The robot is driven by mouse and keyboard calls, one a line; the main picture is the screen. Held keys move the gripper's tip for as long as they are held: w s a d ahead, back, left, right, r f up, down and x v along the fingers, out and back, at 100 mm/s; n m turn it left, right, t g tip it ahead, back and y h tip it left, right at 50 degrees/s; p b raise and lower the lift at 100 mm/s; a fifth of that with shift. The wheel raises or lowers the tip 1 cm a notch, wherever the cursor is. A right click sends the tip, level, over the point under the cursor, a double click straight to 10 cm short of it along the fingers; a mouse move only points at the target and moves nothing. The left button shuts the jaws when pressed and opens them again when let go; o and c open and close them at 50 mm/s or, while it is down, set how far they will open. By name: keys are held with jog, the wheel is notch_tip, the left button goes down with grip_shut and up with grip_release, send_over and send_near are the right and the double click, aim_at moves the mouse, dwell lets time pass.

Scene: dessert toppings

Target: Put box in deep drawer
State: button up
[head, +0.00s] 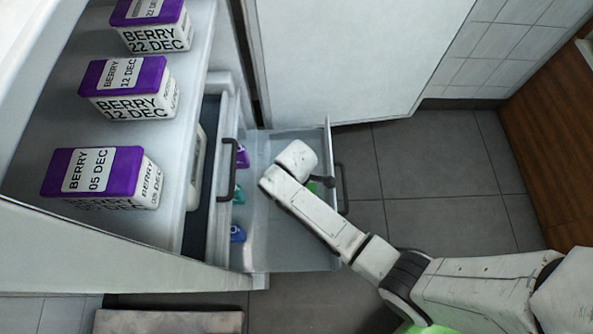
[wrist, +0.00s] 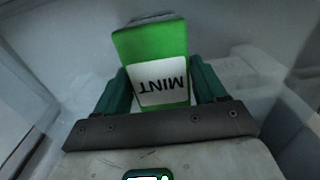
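The green box with a white MINT label (wrist: 160,85) stands between the two dark green fingers of my gripper (wrist: 160,72) in the wrist view. The fingers press against both of its sides. In the head view only a small green patch of the box (head: 313,187) shows beside my wrist, and the fingers are hidden. The deep drawer (head: 285,255) is pulled out, and my gripper is over or inside it. Whether the box touches the drawer floor cannot be told.
Several purple-lidded BERRY boxes (head: 92,172) stand on the shelf at left. A shallower drawer (head: 212,215) with a dark handle (head: 229,168) is partly out beside the deep drawer. Purple, teal and blue items (head: 237,234) show along the deep drawer's left side. An open white door (head: 350,60) stands behind.

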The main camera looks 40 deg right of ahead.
jog(key=o, duration=0.4)
jog(key=shift+r, duration=0.15)
notch_tip(320, 180, up, 12)
jog(key=p, duration=0.6)
jog(key=s+d+r+m, duration=0.2)
jog(key=s+r+m, duration=0.1)
jog(key=s, duration=0.2)
jog(key=s+d+r+m, duration=0.3)
jog(key=s+m, duration=0.1)
jog(key=s, duration=0.2)
jog(key=s+d+r+m+t, duration=0.1)
jog(key=s+d+r+m, duration=0.1)
jog(key=s+r+m, duration=0.2)
jog(key=shift+s+d, duration=0.35)
jog(key=shift+s, duration=0.5)
